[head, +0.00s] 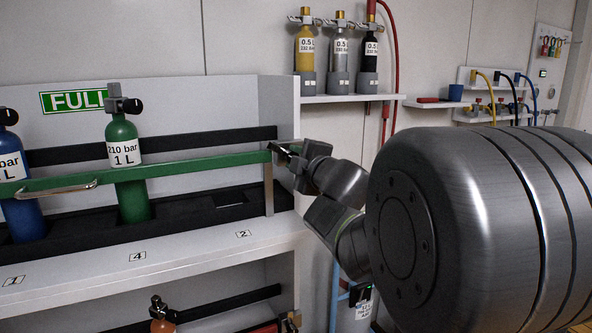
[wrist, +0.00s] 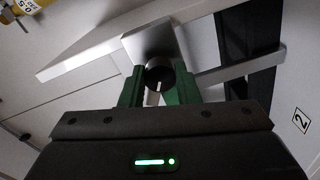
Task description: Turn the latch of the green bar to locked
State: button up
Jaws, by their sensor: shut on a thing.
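The green bar (head: 200,163) runs across the front of the bottle rack, over a green bottle (head: 128,165) and a blue bottle (head: 25,217). Its right end meets an upright metal post (head: 268,190). My gripper (head: 284,151) is at that right end and hides most of the latch in the head view. In the wrist view, the latch is a round black knob (wrist: 160,76) with a white mark, in front of a grey metal plate (wrist: 150,42). My gripper (wrist: 160,92) has its two fingers on either side of the knob, shut on it. The mark points roughly up and down in the picture.
A shelf (head: 350,98) with three small bottles hangs above right of the rack, with a red hose (head: 393,60) beside it. A white ledge (head: 150,262) runs below the bar. My arm fills the right of the head view.

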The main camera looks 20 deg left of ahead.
jog(key=n+b, duration=0.3)
jog(key=n, duration=0.2)
jog(key=shift+r+n, duration=0.1)
jog(key=shift+n, duration=0.5)
jog(key=o, duration=1)
jog(key=shift+c, duration=0.2)
jog(key=p+v, duration=0.3)
jog(key=v, duration=1)
jog(key=shift+s+d, duration=0.2)
jog(key=shift+s, duration=0.2)
